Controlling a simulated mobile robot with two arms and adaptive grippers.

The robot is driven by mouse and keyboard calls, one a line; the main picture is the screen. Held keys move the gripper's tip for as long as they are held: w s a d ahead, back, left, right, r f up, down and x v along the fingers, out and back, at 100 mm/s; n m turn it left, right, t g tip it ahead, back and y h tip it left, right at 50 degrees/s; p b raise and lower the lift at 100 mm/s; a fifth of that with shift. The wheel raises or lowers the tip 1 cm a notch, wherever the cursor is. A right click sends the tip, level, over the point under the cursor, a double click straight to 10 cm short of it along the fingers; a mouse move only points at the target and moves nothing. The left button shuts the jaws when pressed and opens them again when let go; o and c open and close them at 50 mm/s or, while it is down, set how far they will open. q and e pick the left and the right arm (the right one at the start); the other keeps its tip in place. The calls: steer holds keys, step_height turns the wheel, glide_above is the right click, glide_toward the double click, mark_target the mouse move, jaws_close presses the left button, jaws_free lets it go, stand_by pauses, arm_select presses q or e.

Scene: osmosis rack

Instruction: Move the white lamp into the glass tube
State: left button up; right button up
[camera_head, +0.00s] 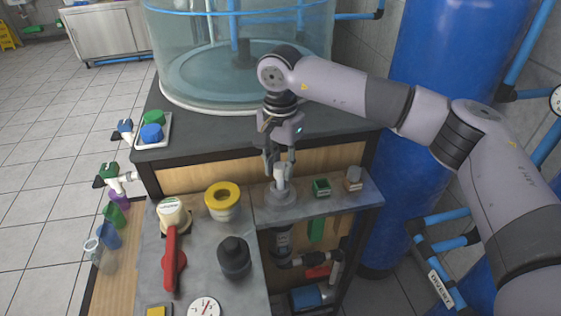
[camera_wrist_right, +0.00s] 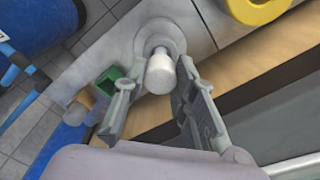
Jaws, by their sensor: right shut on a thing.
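The white lamp (camera_head: 280,173) is a short pale cylinder, upright above a round grey fitting (camera_head: 283,197) on the narrow grey shelf. My right gripper (camera_head: 280,160) points down from above and is shut on the lamp. In the right wrist view the lamp's white rounded end (camera_wrist_right: 160,75) shows between the two fingers, with the round flange (camera_wrist_right: 151,32) behind it. The lamp's lower part seems to enter or stand over the fitting; I cannot tell how deep. A glass tube is not clearly seen; the fitting continues below the shelf. My left gripper is not in view.
On the shelf, a green block (camera_head: 321,188) and a tan-grey block (camera_head: 353,180) stand right of the fitting. A large clear tank (camera_head: 240,60) stands behind.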

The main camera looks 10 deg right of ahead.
steer(key=shift+f, duration=0.3)
steer(key=shift+f+b, duration=1.05)
steer(key=shift+f, duration=0.2)
steer(key=o, duration=0.9)
steer(key=shift+o, duration=0.4)
steer(key=o, duration=0.3)
steer(key=shift+o, duration=0.2)
steer(key=shift+r, duration=0.1)
steer(key=shift+r+p, duration=2.2)
steer(key=shift+r, duration=1.75)
